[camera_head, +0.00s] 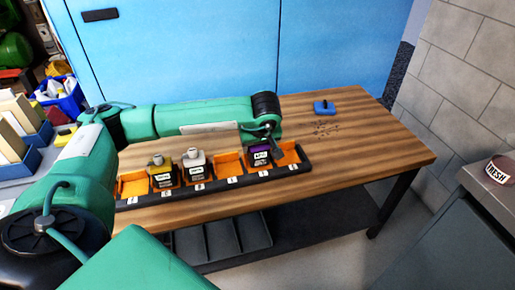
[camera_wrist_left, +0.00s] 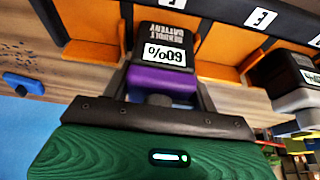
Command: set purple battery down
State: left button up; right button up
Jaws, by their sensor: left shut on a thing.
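The purple battery (camera_head: 259,154) is black with a purple top and a white label; in the left wrist view the battery (camera_wrist_left: 165,55) reads 60%. My left gripper (camera_head: 266,134) is shut on its purple end, and the jaws (camera_wrist_left: 160,95) lie close along both sides. The battery is at an orange-lined bay of the black rack (camera_head: 222,187), near its right end. I cannot tell whether it rests on the bay floor. My right gripper is not in view.
A yellow-topped battery (camera_head: 161,173) and a white-topped battery (camera_head: 195,168) stand in bays to the left. A blue block (camera_head: 324,108) lies on the wooden table (camera_head: 370,140), whose right part is mostly clear.

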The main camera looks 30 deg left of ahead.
pick_arm(q)
jog(key=shift+f, duration=0.35)
jog(key=shift+f, duration=0.15)
jog(key=o, duration=1.3)
